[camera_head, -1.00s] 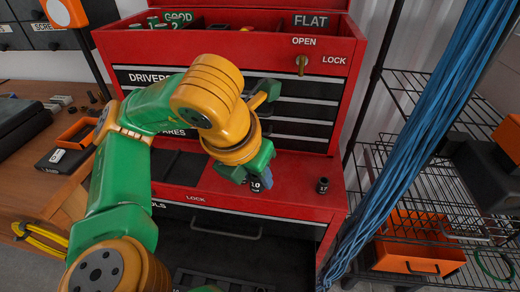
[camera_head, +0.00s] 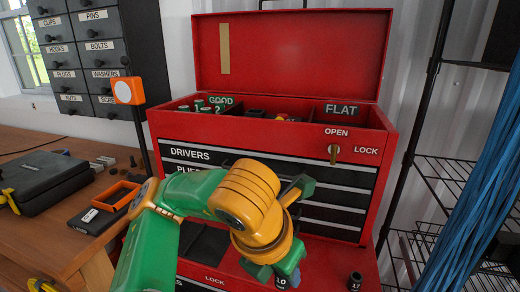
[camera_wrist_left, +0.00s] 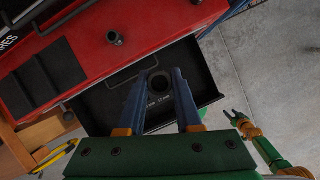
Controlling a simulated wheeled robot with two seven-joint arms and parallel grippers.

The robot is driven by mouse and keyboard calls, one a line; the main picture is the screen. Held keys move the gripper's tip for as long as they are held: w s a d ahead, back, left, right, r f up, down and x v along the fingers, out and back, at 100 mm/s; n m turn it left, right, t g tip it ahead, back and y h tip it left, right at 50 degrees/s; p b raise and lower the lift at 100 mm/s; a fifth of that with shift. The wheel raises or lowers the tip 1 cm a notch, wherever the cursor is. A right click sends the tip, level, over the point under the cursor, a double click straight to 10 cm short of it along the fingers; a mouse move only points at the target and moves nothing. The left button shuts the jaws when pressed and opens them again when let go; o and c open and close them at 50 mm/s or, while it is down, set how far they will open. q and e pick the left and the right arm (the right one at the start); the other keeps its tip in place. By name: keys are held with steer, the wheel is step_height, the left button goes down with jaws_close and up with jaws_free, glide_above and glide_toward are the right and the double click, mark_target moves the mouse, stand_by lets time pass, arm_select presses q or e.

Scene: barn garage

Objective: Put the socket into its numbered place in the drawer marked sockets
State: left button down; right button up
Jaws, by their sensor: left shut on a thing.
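My left gripper (camera_head: 286,272) is shut on a dark socket marked 10 (camera_head: 281,283), low in the head view in front of the red chest. In the left wrist view the socket (camera_wrist_left: 160,82) sits between the blue fingertips, with a black open drawer (camera_wrist_left: 98,112) below. A second dark socket, marked 17 (camera_head: 355,281), stands on the red ledge and also shows in the wrist view (camera_wrist_left: 114,38). My right gripper (camera_wrist_left: 236,117) appears in the wrist view, apart from the drawer, its fingers spread. No sockets label is readable; the open drawer is outside the head view.
The red chest (camera_head: 350,120) has closed drawers and an open-topped tray. A workbench (camera_head: 50,235) with a black case (camera_head: 50,184) stands left. Wire shelving (camera_head: 440,185) and blue cables (camera_head: 485,200) stand right. Open floor (camera_wrist_left: 270,75) lies beyond the drawer.

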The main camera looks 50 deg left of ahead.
arm_select(q)
steer(key=shift+d+f+m+h, duration=0.2)
steer(key=shift+m+h, duration=0.1)
steer(key=shift+m, duration=0.5)
steer(key=w+d+f+n+g, duration=0.1)
steer(key=d+f+n+g, duration=0.2)
steer(key=n, duration=1.4)
steer(key=w+d+f+n+g, duration=0.1)
steer(key=d+f+n+g, duration=0.2)
steer(key=n, duration=1.5)
step_height(320, 180, down, 3)
steer(key=g, duration=0.3)
steer(key=shift+r+n, duration=0.15)
steer(key=shift+n, duration=0.15)
steer(key=shift+w+a, duration=0.1)
